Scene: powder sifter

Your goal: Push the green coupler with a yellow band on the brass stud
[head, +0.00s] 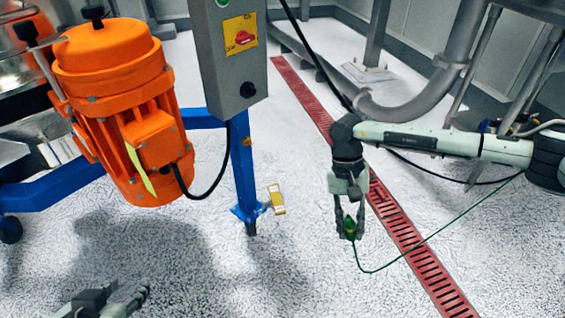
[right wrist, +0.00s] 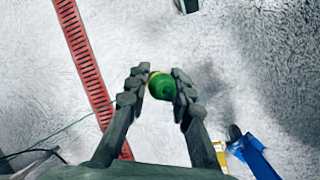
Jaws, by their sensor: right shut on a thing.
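The green coupler (head: 350,227) is between the fingertips of my right gripper (head: 349,233), which is shut on it and points down above the floor in the head view. In the right wrist view the coupler (right wrist: 162,87) shows its round green end, with a little yellow at its upper left edge, between both fingers of my right gripper (right wrist: 160,76). A thin green cable hangs from it in the head view. My left gripper (head: 118,300) is partly cut off at the bottom left; its opening is unclear. I cannot make out the brass stud for certain.
An orange motor (head: 125,110) and a grey control box (head: 228,60) stand left of my right gripper, above a blue frame leg (head: 243,170). A yellow piece (head: 277,199) is beside the leg's foot. A red floor grate (head: 400,225) runs past. White floor around the coupler is open.

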